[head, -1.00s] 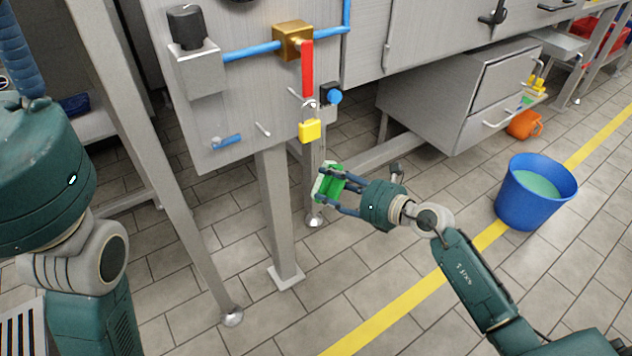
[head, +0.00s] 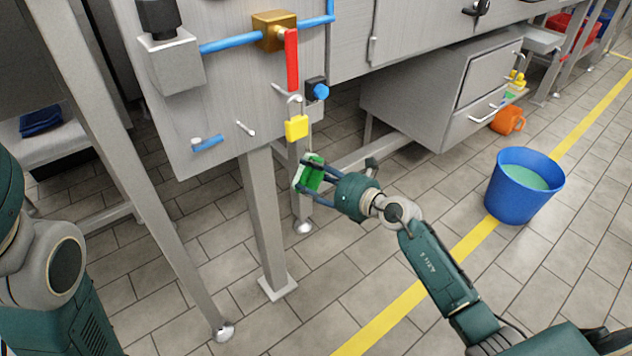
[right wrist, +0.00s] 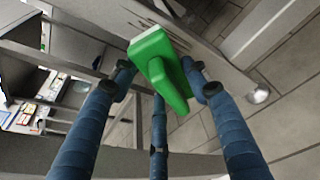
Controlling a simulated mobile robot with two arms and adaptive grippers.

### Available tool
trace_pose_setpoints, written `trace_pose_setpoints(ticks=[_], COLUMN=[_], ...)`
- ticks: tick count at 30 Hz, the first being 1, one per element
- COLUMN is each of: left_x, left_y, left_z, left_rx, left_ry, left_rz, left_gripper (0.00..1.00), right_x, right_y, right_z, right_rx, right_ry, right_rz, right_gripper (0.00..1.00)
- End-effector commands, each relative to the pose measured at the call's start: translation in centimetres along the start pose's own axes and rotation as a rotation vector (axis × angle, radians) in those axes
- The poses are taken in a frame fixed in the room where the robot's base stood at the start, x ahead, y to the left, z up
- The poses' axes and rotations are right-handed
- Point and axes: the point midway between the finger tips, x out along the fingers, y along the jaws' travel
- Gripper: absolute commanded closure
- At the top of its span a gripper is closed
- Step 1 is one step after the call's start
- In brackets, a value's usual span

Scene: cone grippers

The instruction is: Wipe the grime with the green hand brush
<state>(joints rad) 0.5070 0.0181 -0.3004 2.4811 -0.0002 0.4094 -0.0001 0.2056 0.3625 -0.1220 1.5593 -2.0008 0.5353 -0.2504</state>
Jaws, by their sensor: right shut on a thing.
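The green hand brush (head: 312,176) is held in my right gripper (head: 322,183), whose fingers are shut on it, in front of a grey metal leg. In the right wrist view the brush (right wrist: 160,62) sits between the blue fingers of the gripper (right wrist: 160,85), its pale bristle side facing away from the palm. Dark streaks that look like grime (right wrist: 240,38) show on the grey metal just beyond the brush; I cannot tell whether the bristles touch it. My left gripper is out of view; only part of the left arm shows at the left edge.
A grey panel (head: 225,95) with blue pipes, a red lever (head: 291,60) and a yellow padlock (head: 296,127) is above the brush. Tiled floor is free in front.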

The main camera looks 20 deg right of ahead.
Motion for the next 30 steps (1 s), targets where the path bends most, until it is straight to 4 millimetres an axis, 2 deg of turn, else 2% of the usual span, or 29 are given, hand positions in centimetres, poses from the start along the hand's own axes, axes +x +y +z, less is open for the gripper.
trace_pose_setpoints(ticks=[17,30], left_x=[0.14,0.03], left_y=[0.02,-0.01], left_z=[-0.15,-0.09], left_rx=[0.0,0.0], left_ry=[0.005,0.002], left_rz=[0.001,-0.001], left_gripper=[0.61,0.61], right_x=[0.1,0.9], right_y=[0.01,0.02], right_z=[0.08,0.33], right_rx=[-0.001,-0.001], right_ry=[0.0,-0.001], right_rz=[0.0,0.0], right_gripper=[0.9,0.9])
